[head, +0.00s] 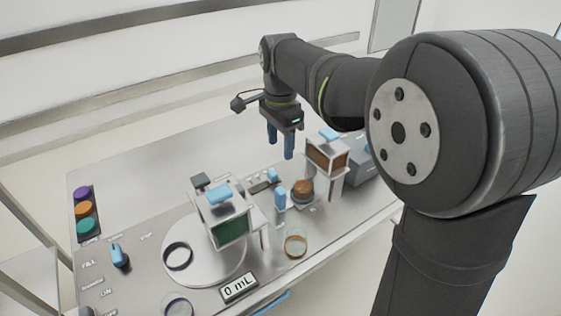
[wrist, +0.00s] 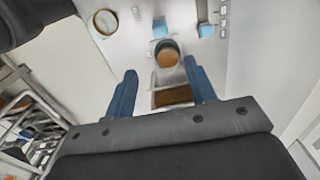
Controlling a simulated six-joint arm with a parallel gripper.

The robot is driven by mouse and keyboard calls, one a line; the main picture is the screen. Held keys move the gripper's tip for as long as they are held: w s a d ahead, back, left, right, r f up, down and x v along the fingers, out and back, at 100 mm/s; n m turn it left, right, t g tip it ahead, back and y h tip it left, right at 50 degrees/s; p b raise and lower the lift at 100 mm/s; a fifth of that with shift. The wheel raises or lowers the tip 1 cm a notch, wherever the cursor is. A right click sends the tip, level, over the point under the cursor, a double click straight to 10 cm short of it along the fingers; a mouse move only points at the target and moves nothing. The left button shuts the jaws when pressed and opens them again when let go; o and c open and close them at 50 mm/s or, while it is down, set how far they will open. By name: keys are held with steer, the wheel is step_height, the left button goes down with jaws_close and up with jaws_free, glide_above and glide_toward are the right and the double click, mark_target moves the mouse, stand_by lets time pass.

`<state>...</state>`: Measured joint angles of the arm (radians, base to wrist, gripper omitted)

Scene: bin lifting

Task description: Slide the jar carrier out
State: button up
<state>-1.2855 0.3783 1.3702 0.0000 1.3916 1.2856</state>
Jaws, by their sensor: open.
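A round jar with a brown top (head: 303,188) stands on the steel worktop, left of a raised bin with brown contents (head: 327,158). The jar also shows in the wrist view (wrist: 167,54). A blue upright handle (head: 281,197) stands just left of the jar; I cannot tell whether it belongs to the jar carrier, which I cannot clearly make out. My gripper (head: 280,148) is open and empty, above the worktop and behind the jar. In the wrist view its two blue fingers (wrist: 160,72) are spread, with the jar and brown bin (wrist: 172,97) showing between them.
A brown-rimmed glass dish (head: 295,246) lies near the front edge. A 0 mL display (head: 239,289) and coloured buttons (head: 84,209) are on the panel.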

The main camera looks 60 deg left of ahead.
mark_target(280, 190)
step_height(280, 190, down, 18)
steer(key=shift+r, duration=0.25)
stand_by(0.3)
